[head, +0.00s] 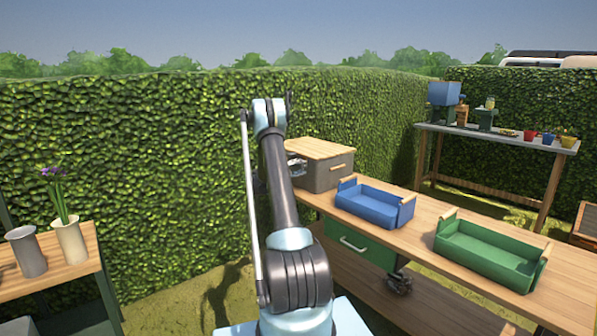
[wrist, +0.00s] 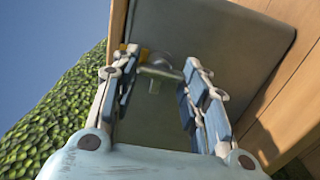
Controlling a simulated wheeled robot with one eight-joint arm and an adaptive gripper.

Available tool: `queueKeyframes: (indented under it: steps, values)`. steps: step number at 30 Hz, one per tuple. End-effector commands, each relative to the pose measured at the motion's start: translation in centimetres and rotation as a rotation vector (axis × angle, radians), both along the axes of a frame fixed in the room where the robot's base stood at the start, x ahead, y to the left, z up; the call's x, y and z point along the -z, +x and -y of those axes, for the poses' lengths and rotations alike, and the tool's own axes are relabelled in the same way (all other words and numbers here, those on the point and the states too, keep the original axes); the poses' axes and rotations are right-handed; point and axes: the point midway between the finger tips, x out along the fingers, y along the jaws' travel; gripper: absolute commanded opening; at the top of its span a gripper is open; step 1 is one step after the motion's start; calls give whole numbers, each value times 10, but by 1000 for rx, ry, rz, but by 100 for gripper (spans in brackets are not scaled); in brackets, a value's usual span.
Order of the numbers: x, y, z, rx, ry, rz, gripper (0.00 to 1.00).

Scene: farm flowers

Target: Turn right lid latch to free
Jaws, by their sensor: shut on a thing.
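The grey box (head: 325,178) with a wooden lid (head: 318,149) stands at the far end of the workbench. In the wrist view the grey box wall (wrist: 215,30) fills the upper middle. The right lid latch (wrist: 160,71), a small metal piece on a round mount, sits on that wall between my fingertips. My gripper (wrist: 160,66) is shut on it, with a finger at either side. In the head view my gripper (head: 298,168) is at the box's left end, partly behind my arm. The latch is hidden there.
A blue tray (head: 368,211) and a green tray (head: 485,256) stand on the workbench (head: 420,222) to the right of the box. A hedge (head: 130,170) rises behind. Two vases (head: 70,240) stand on a left table.

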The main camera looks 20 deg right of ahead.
Motion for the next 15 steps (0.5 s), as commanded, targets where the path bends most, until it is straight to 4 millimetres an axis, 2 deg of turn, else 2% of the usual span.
queueKeyframes:
  steps: [3, 4, 6, 15]
  values:
    - [2, 1, -2, -4, 4, 1, 17]
    - [2, 1, -2, -4, 4, 1, 48]
    - [2, 1, -2, -3, 4, 1, 62]
    - [1, 0, -1, 0, 2, 2, 62]
